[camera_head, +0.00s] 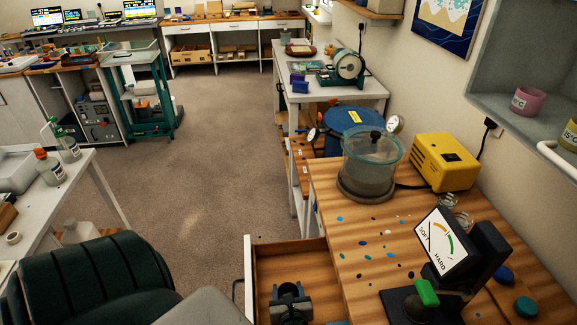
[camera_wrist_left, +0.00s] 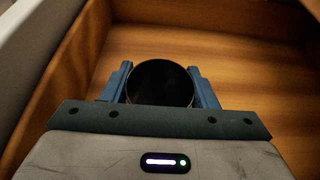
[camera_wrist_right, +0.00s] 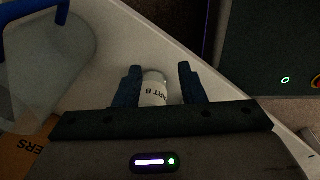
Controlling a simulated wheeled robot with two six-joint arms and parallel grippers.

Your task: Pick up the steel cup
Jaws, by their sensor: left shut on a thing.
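The steel cup (camera_wrist_left: 160,83) shows in the left wrist view as a round, dark opening with a thin, lighter rim. It is inside the open wooden drawer (camera_head: 262,268). My left gripper (camera_head: 291,292) reaches down into this drawer, and its blue fingers are shut on the cup's two sides. The cup's lower part is hidden, so I cannot tell whether it touches the drawer floor. My right gripper (camera_wrist_right: 158,80) is open, its fingers apart around a white container (camera_wrist_right: 153,88) marked "PART B", with a gap on the right side.
The wooden bench (camera_head: 350,240) beside the drawer holds a glass-walled chamber (camera_head: 370,168), a yellow box (camera_head: 445,162) and a hardness gauge (camera_head: 442,245). The drawer's wooden walls stand close around my left gripper. A white table (camera_head: 90,185) with bottles is at the left.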

